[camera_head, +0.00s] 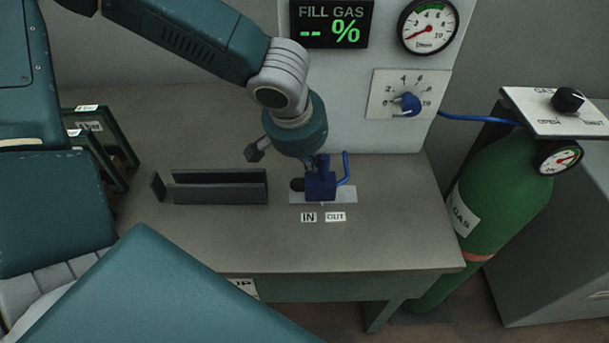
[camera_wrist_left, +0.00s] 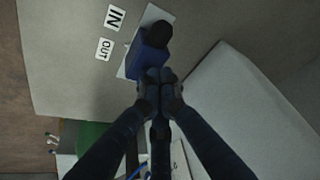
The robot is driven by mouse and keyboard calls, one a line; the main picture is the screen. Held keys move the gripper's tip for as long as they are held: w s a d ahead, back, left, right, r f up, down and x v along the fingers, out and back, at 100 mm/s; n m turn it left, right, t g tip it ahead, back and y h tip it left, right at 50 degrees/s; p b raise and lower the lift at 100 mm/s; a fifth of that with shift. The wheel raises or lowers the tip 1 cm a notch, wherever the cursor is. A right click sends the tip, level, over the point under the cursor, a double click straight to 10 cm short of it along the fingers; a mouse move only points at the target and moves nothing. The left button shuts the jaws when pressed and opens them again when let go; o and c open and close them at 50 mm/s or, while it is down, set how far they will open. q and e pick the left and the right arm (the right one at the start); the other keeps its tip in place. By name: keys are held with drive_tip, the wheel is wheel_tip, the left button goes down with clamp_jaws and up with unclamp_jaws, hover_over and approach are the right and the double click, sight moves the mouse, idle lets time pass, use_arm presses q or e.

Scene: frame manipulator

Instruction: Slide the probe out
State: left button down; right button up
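The blue probe (camera_head: 320,186) sits on a small pale plate (camera_head: 345,195) on the bench, behind the IN and OUT labels. A blue hose (camera_head: 346,167) rises beside it, and a dark cylindrical end shows at its left. My left gripper (camera_wrist_left: 160,83) comes down from above, its dark fingers closed together at the probe's upright handle. The blue block also shows just beyond the fingertips in the left wrist view (camera_wrist_left: 147,60). The fingers hide most of the handle. In the head view the wrist covers much of the gripper.
A dark slotted holder (camera_head: 220,190) stands on the bench to the left. Behind are a FILL GAS display (camera_head: 331,24) reading "-- %", a gauge (camera_head: 428,25) and a blue dial (camera_head: 410,104). A green gas cylinder (camera_head: 500,205) stands right. The front bench is clear.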

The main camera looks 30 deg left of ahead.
use_arm(q)
drive_tip(key=shift+w+d, duration=0.45)
drive_tip(key=shift+d, duration=0.25)
drive_tip(key=shift+a, duration=0.1)
drive_tip(key=shift+s+a+r, duration=0.1)
drive_tip(key=shift+s+a, duration=0.6)
drive_tip(key=shift+a, duration=0.3)
drive_tip(key=s+d+r+p, duration=0.2)
drive_tip(key=r+p, duration=0.3)
drive_tip(key=r, duration=0.3)
drive_tip(key=shift+s+d, duration=0.15)
drive_tip(key=shift+s, duration=0.55)
